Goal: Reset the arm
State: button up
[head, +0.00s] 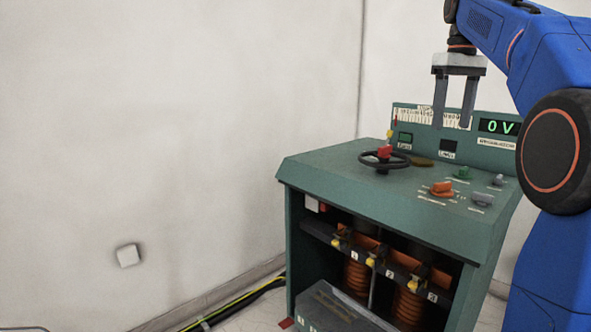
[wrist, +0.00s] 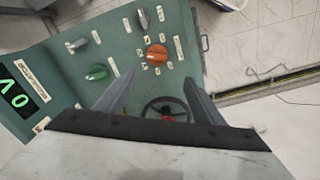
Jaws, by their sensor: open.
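My blue arm (head: 500,40) reaches in from the upper right in the head view. My gripper (head: 454,122) hangs fingers down in front of the back panel of a green control console (head: 330,162). Its two grey fingers are apart with nothing between them. In the wrist view my gripper (wrist: 158,92) shows spread above the console's top. The black handwheel (wrist: 166,108) with a red centre lies below, between the fingers in that view. The handwheel (head: 384,158) stands clear of the fingers in the head view.
The console top carries an orange knob (head: 442,189), a green knob (head: 462,173) and grey knobs (head: 482,199). A display (head: 499,127) reads 0 V. Orange coils (head: 357,275) sit inside the open front. Cables (head: 235,302) run along the floor by the wall at left.

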jog(key=s+a+f+m+t, duration=0.1)
jog(key=s+a+f, duration=0.4)
jog(key=s+f, duration=0.3)
jog(key=s+a+f+t, duration=0.1)
jog(key=s+a+f, duration=0.4)
jog(key=s+f, duration=0.2)
jog(key=s+a+f+t, duration=0.1)
jog(key=s+a+f, duration=0.1)
jog(key=s+f, duration=0.5)
jog(key=s+a+f+m+t, duration=0.1)
jog(key=s+a+f, duration=0.2)
jog(key=s+f, duration=0.5)
notch_tip(320, 180, down, 8)
jog(key=shift+t, duration=0.3)
